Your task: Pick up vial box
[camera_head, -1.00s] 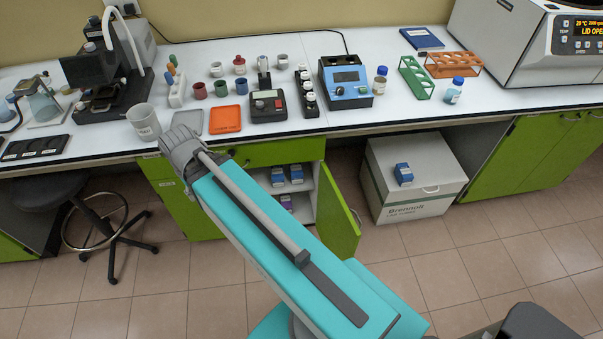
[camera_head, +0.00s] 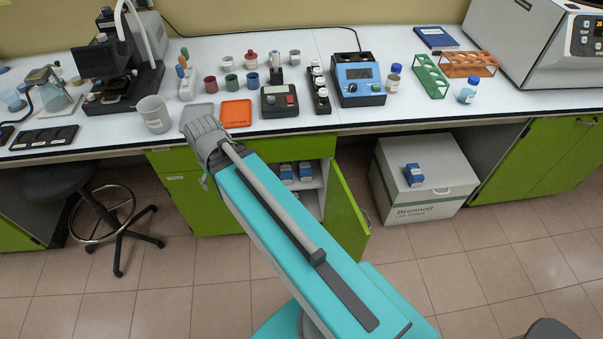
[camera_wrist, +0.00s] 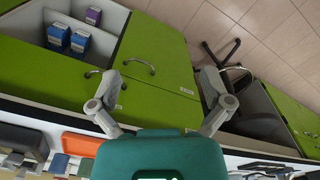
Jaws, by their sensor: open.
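Small blue and white boxes (camera_head: 286,172) stand inside the open cabinet under the bench, and a similar blue box (camera_head: 413,175) lies on a large white carton. In the wrist view, two blue boxes (camera_wrist: 80,41) and a purple one (camera_wrist: 93,16) show in the open cabinet at the upper left. I cannot read which is the vial box. My gripper (camera_wrist: 160,78) is open and empty, its fingers wide apart before the green cabinet fronts. The boxes lie left of and beyond its left finger.
The open green cabinet door (camera_head: 345,210) juts out right of the boxes. The white carton (camera_head: 430,207) stands on the floor farther right, and a dark stool (camera_head: 100,215) at left. The bench above (camera_head: 340,118) is crowded. Tiled floor in front is partly free.

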